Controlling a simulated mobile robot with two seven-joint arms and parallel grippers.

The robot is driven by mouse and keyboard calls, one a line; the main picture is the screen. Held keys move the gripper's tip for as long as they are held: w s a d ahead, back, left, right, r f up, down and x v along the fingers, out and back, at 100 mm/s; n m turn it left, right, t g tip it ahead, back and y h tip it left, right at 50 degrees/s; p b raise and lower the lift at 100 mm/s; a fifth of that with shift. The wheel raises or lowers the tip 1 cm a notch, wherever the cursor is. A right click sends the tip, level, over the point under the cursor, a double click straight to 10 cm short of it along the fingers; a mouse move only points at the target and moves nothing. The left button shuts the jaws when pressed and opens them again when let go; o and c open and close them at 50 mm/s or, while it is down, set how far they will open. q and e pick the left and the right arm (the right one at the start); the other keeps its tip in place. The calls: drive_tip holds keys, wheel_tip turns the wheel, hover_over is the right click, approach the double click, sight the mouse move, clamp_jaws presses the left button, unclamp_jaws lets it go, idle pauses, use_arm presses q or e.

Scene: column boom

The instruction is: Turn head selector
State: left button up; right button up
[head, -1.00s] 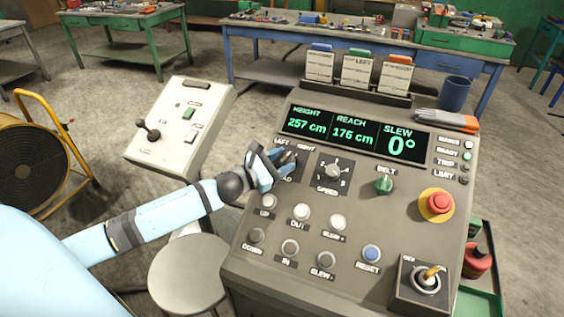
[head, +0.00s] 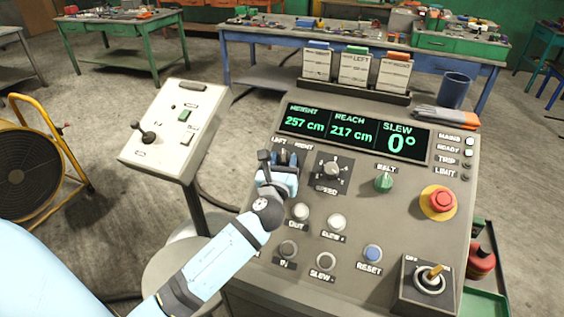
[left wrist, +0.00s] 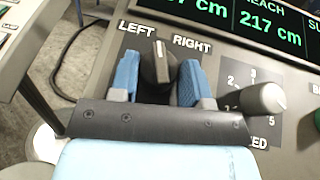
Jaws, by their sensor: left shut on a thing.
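The head selector is a black knob (left wrist: 160,66) with a pale pointer line, below the LEFT and RIGHT labels on the grey console (head: 215,270). In the left wrist view its pointer is up, between the two labels. My left gripper (head: 284,160) is over the selector, and its two blue fingers (left wrist: 160,85) are shut on the knob, one on each side. In the head view the fingers hide most of the knob. My right gripper is not in view.
The display (head: 352,132) reads height 257 cm, reach 217 cm, slew 0°. The SPEED knob (head: 333,169) is close to the right of my gripper. A side panel (head: 175,130) stands left.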

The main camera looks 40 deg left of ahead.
use_arm(q)
drive_tip(key=shift+d+n+g+y, duration=0.15)
drive_tip(key=shift+n+g+y, duration=0.65)
drive_tip(key=shift+n+y, duration=0.65)
drive_tip(key=o, duration=0.9)
drive_tip(key=b+v, duration=0.1)
drive_tip(key=v, duration=1.2)
drive_tip(key=shift+s+d+r, duration=0.1)
drive_tip(key=shift+s+d, duration=0.15)
drive_tip(key=shift+d, duration=0.05)
